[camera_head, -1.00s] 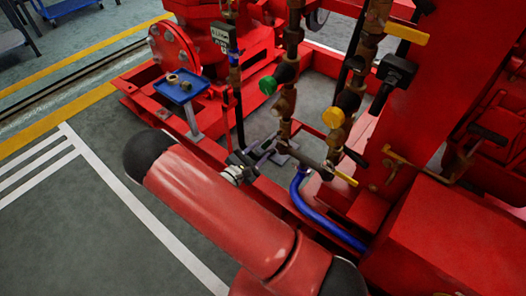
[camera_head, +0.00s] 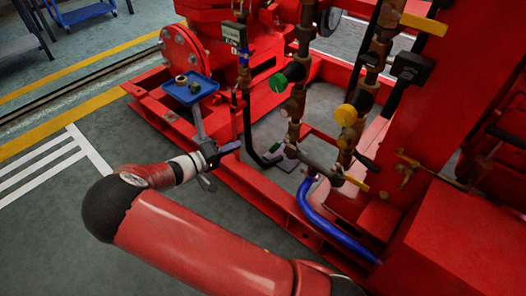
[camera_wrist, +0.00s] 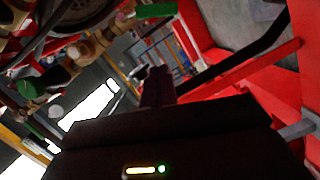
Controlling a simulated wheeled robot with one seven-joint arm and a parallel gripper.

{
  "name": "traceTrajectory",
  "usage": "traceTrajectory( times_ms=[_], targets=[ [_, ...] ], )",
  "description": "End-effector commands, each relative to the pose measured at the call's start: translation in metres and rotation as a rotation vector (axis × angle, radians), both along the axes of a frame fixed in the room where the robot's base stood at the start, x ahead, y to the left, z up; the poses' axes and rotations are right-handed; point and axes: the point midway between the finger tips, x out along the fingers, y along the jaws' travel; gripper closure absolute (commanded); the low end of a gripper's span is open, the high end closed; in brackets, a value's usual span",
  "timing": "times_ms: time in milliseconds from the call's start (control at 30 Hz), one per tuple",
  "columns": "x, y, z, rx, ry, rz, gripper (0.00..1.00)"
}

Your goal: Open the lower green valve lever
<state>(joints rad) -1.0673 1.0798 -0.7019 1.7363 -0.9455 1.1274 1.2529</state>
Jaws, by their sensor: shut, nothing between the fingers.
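My gripper (camera_head: 229,148) is shut and empty, left of the vertical brass pipes in the head view. Its dark fingers (camera_wrist: 158,84) stand together in the middle of the wrist view. A green round part (camera_head: 279,83) is on the left brass pipe, above and right of my gripper and apart from it. In the wrist view a flat green piece (camera_wrist: 155,11) shows at the top, beyond the fingertips, and another green piece (camera_wrist: 32,123) is at the left edge. I cannot tell which of these is the lower green lever.
A yellow round part (camera_head: 345,115) and yellow levers (camera_head: 425,23) (camera_head: 355,183) are on the right pipework. A blue tray (camera_head: 190,88) with small fittings stands left of the pipes. A blue hose (camera_head: 335,232) runs along the red frame.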

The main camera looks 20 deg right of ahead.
Motion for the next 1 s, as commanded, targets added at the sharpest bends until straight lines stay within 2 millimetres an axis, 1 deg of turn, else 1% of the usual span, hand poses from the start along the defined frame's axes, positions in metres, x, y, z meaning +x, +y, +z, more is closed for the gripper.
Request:
traceTrajectory(
  times_ms=[33,100,167,233,367,500,667,800,1000],
  targets=[
    [0.002,0.007,0.0,0.041,-0.06,-0.006,1.0],
    [0.003,0.009,0.002,0.073,-0.107,-0.016,1.0],
    [0.004,0.005,0.002,0.08,-0.119,-0.021,1.0],
    [0.007,-0.003,0.001,0.078,-0.118,-0.021,1.0],
    [0.016,-0.025,-0.002,0.077,-0.115,-0.022,1.0],
    [0.027,-0.055,-0.006,0.075,-0.113,-0.023,1.0],
    [0.039,-0.084,-0.01,0.074,-0.112,-0.021,1.0],
    [0.022,-0.093,-0.02,0.074,-0.109,-0.018,1.0],
    [0.012,-0.101,-0.027,0.075,-0.112,-0.018,1.0]
  ],
)
